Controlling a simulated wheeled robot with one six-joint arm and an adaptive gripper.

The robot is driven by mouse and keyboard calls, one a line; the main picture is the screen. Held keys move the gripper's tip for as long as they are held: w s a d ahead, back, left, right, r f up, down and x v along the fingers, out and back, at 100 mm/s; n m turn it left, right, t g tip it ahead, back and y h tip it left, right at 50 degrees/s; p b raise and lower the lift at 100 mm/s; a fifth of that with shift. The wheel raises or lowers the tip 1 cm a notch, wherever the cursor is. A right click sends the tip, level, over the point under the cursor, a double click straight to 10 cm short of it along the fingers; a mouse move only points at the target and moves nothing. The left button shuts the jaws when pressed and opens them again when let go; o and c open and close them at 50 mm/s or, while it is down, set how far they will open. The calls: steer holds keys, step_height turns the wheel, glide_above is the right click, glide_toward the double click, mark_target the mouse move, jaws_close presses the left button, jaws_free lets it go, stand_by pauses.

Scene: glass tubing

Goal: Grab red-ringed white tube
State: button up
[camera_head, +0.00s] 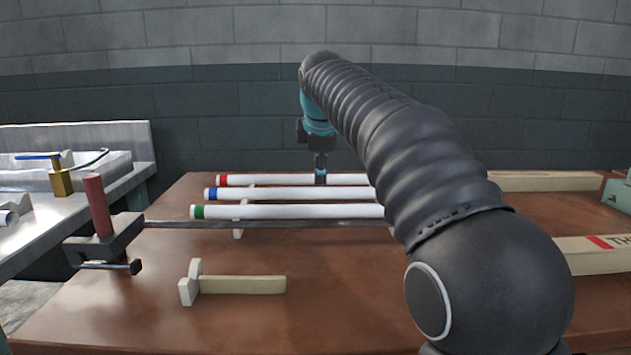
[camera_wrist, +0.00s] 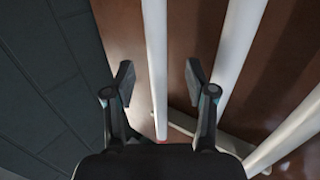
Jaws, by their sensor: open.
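The red-ringed white tube (camera_head: 270,180) is the farthest of three white tubes lying side by side on supports over the brown table. Its right part is hidden behind my arm. My gripper (camera_head: 320,174) is down at this tube, left of where my arm covers it. In the wrist view the red-ringed tube (camera_wrist: 156,62) runs between the two spread fingers of my gripper (camera_wrist: 158,84), with a gap on each side. My gripper is open and holds nothing.
The blue-ringed tube (camera_head: 265,193) and green-ringed tube (camera_head: 280,211) lie nearer, parallel. A clamp with a red handle (camera_head: 97,204) and a long metal bar stands at the table's left edge. A metal bench (camera_head: 135,190) is at left.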

steer(key=x, duration=0.4)
steer(key=shift+w+a, duration=0.15)
steer(key=shift+w, duration=0.05)
jaws_close()
